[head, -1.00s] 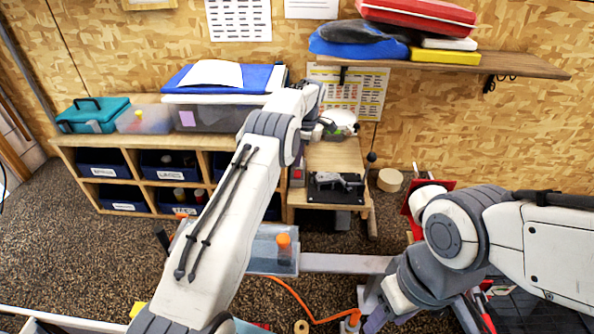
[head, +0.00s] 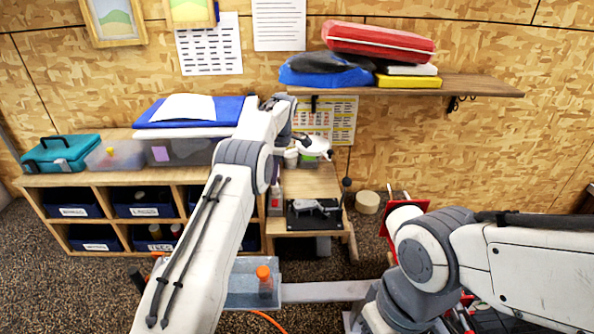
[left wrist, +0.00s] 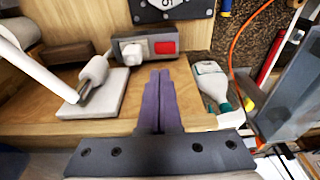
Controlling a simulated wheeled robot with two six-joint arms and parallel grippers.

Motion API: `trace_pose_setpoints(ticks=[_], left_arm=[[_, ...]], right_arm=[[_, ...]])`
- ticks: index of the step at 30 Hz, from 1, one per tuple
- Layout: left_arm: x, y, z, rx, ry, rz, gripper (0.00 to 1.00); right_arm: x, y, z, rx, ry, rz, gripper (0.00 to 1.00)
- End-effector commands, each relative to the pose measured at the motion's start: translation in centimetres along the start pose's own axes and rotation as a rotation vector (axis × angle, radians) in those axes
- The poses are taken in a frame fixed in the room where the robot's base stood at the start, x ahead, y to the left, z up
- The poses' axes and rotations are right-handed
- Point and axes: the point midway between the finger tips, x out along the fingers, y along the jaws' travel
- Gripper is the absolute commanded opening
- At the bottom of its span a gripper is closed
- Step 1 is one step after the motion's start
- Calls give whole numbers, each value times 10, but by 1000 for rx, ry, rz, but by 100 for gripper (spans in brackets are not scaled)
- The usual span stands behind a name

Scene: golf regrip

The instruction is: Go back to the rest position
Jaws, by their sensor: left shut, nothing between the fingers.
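My left gripper shows in the left wrist view, its two purple fingers (left wrist: 158,88) pressed together and empty above a wooden bench top (left wrist: 30,122). In the head view my left arm reaches up over the small wooden bench (head: 322,182) at the back; its fingertips cannot be made out there. In the wrist view a box with a red button (left wrist: 165,47) lies beyond the fingertips, and a white bottle with a green collar (left wrist: 211,82) is right of them. My right arm comes in from the right and bends downward; its gripper is outside the head view.
A black plate (head: 300,222) holds a grey item on the bench. Left stands a cubby shelf (head: 100,180) with blue bins. A wall shelf (head: 490,85) hangs above right. A clear bin (head: 240,300) with an orange-capped bottle (head: 265,284) is beside my left arm.

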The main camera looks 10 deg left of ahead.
Motion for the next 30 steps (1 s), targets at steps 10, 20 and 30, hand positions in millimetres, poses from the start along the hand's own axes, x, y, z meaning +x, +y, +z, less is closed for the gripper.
trace_pose_setpoints(ticks=[10, 20, 30], left_arm=[[-20, -50, 70, 410, -39, 29, 0], [-30, -219, 148, 1254, -101, 109, 0], [39, -416, 127, 2072, -132, 221, 0]], right_arm=[[42, 3, 2, 1, -1, 0, 50], [108, 8, 6, 2, 0, 0, 50], [172, 12, 9, 3, 0, 0, 50]])
